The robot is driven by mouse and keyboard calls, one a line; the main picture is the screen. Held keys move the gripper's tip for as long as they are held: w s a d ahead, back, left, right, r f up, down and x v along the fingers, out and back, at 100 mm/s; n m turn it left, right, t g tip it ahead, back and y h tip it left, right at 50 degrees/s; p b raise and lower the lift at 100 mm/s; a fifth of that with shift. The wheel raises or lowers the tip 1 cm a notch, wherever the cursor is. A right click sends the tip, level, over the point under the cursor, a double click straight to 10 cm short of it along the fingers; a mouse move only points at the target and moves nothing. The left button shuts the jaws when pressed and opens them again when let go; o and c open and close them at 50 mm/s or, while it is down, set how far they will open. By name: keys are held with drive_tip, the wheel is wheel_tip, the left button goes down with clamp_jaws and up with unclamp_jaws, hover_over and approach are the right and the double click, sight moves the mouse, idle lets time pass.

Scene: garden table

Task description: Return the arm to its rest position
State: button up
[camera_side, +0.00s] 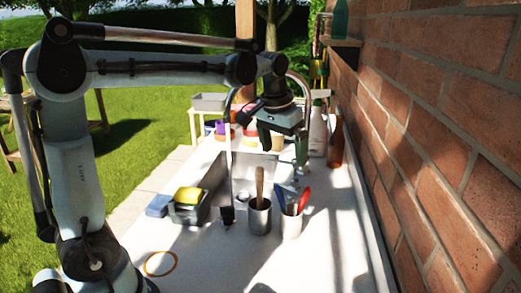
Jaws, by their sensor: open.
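My arm reaches from the left over the white table (205,262). My gripper (283,147) hangs above the far middle of the table, pointing down. Its fingers are apart, and I see nothing held between them. It is above and behind the metal cup (260,217) with a wooden-handled tool (260,185) in it, clear of both.
A second cup (291,225) holds red and blue-handled tools. Bottles (336,150) stand by the brick wall (440,130) at right.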

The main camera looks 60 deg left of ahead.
drive_tip(key=s+d+f+m+t, duration=0.1)
drive_tip(key=s+d+f+t, duration=0.15)
drive_tip(key=s, duration=0.35)
drive_tip(key=s+d+f+m+t, duration=0.1)
drive_tip(key=s+d+f+t, duration=0.15)
drive_tip(key=s, duration=0.45)
drive_tip(key=w+a+r+n+g+y, duration=0.2)
drive_tip(key=w+a+r+n+g, duration=0.15)
drive_tip(key=w+a+n, duration=0.5)
drive_tip(key=w+a+r+n+g+y, duration=0.1)
drive_tip(key=w+a+r+n+g, duration=0.4)
drive_tip(key=w+n, duration=0.55)
drive_tip(key=a+f+n+y, duration=0.1)
drive_tip(key=a+f+n, duration=0.6)
drive_tip(key=a+f, duration=0.3)
wheel_tip(320, 180, down, 3)
drive_tip(key=shift+w+a+r, duration=0.1)
drive_tip(key=shift+w+a, duration=0.15)
drive_tip(key=shift+a, duration=0.1)
